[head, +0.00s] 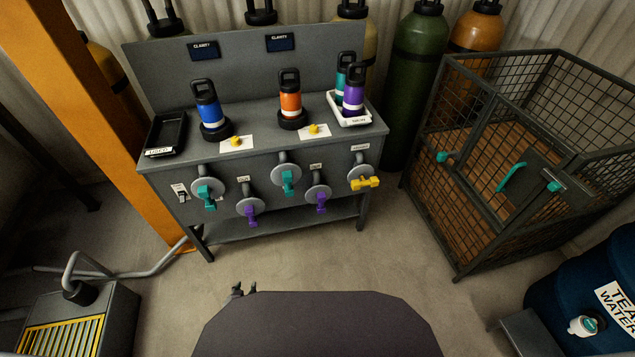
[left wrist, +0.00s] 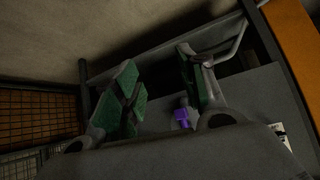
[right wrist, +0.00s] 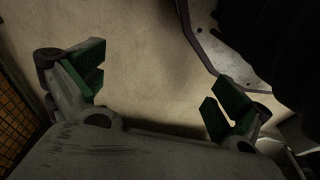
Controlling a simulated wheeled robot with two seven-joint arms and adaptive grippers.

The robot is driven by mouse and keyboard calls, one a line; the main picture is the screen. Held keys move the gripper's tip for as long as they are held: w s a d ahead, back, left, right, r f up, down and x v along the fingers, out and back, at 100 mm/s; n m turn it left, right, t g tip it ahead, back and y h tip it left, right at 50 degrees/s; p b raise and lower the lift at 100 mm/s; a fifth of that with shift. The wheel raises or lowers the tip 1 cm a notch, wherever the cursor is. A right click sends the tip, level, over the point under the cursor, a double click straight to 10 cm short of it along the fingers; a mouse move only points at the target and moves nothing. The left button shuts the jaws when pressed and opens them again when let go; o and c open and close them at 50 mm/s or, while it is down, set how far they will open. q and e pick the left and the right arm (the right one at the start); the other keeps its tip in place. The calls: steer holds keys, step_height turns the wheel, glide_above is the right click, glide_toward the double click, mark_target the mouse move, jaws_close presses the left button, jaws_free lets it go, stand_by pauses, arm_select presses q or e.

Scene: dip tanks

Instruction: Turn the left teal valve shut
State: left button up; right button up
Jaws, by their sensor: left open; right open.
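The left teal valve (head: 207,193) is on the front panel of the grey bench, at its left end, with its teal handle hanging down from a round grey flange. My left gripper (head: 243,289) barely shows in the head view, low in front of the bench and well apart from the valve. In the left wrist view my left gripper (left wrist: 158,82) is open and empty, with a purple valve handle (left wrist: 183,118) beyond it; I cannot make out the left teal valve there. My right gripper (right wrist: 157,88) is open and empty over bare floor, outside the head view.
A second teal valve (head: 287,178), two purple valves (head: 251,212) (head: 320,199) and a yellow valve (head: 364,182) share the panel. An orange post (head: 120,110) stands left of the bench, a mesh cage (head: 480,200) right. Floor before the bench is clear.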

arm_select(q)
steer(key=w+a+r+n+t+y+b, duration=0.1)
steer(key=w+a+r+t+b, duration=0.1)
steer(key=r+b, duration=0.3)
steer(key=w+a+r+t+y+b, duration=0.1)
steer(key=w+a+r+t+b, duration=0.2)
steer(key=r, duration=0.9)
steer(key=w+a+r+n+t+y+b, duration=0.1)
steer(key=w+a+r+t+y+b, duration=0.1)
steer(key=w+a+r+b, duration=0.3)
step_height(320, 180, up, 3)
steer(key=w+t+b, duration=0.1)
steer(key=b, duration=0.2)
steer(key=shift+w+r+n, duration=0.15)
steer(key=shift+w+n, duration=0.1)
steer(key=shift+n, duration=0.05)
arm_select(e)
steer(key=w+a+r, duration=0.1)
steer(key=w+r, duration=0.1)
steer(key=r, duration=0.5)
steer(key=w+a+r+t, duration=0.1)
steer(key=w+a+r, duration=0.1)
steer(key=r, duration=0.4)
steer(key=shift+w+r+y, duration=0.4)
steer(key=shift+w, duration=0.25)
arm_select(q)
steer(key=shift+w+a, duration=0.1)
steer(key=shift+w, duration=0.05)
